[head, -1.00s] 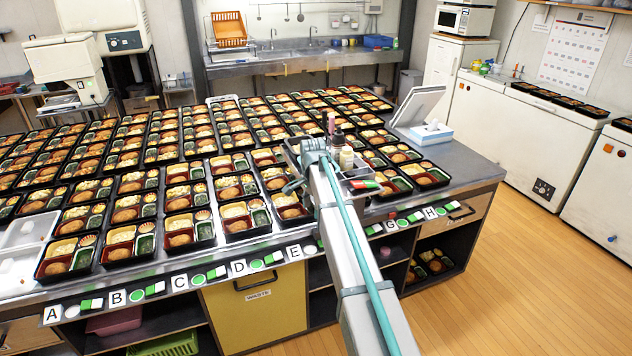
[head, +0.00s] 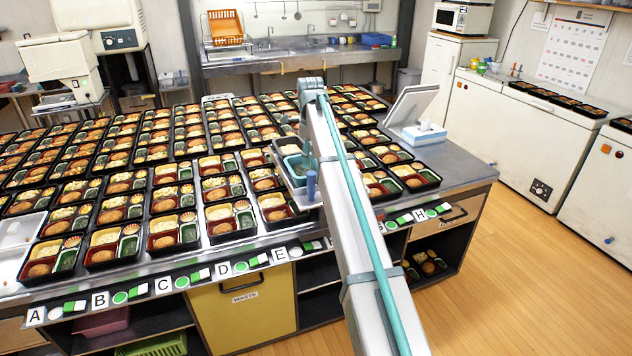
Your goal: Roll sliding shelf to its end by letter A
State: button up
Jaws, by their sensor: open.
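The sliding shelf (head: 279,164) is a grey metal tray over the rows of bento trays, above the counter stretch just right of letter E (head: 281,253). Letter A (head: 36,315) is on the counter's front edge at the far left, well away from the shelf. My arm rises from the bottom to a bend near the shelf.
Bento trays (head: 166,232) fill the counter left of the shelf, in rows below its height. A tissue box (head: 424,134) and a tilted screen (head: 411,104) stand at the right. A yellow waste drawer (head: 243,308) is under the front edge. The floor at right is clear.

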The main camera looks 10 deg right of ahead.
aim_at(311, 182)
notch_tip(311, 182, down, 10)
jog(key=p, duration=0.3)
jog(key=shift+a, duration=0.1)
grip_shut()
dwell(0.3)
